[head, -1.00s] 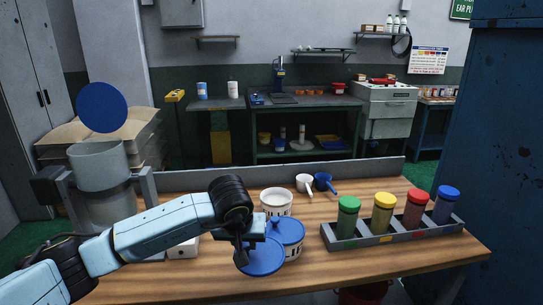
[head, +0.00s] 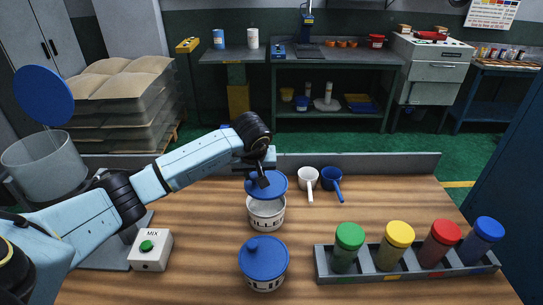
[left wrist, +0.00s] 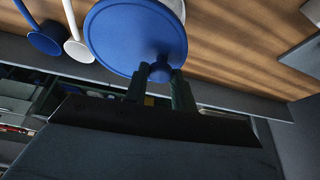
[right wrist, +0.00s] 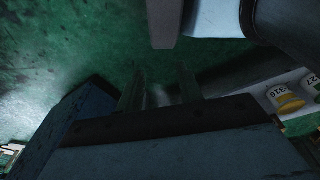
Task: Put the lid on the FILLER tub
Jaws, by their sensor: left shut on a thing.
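The FILLER tub (head: 266,214) is white with dark lettering and stands on the wooden table in the head view. My left gripper (head: 263,178) is shut on the knob of a blue round lid (head: 276,186). The lid is over the rear part of the tub's mouth, and part of the pale opening shows in front of it. I cannot tell whether lid and rim touch. In the left wrist view, the lid (left wrist: 130,35) shows with its knob between the fingers (left wrist: 160,80). My right gripper (right wrist: 160,88) looks open and empty over the green floor in the right wrist view.
Another tub with a blue lid (head: 263,260) stands nearer the front. A white scoop (head: 306,178) and a blue scoop (head: 332,179) lie behind to the right. A grey rack (head: 400,275) holds coloured-capped jars. A MIX button box (head: 150,252) sits left.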

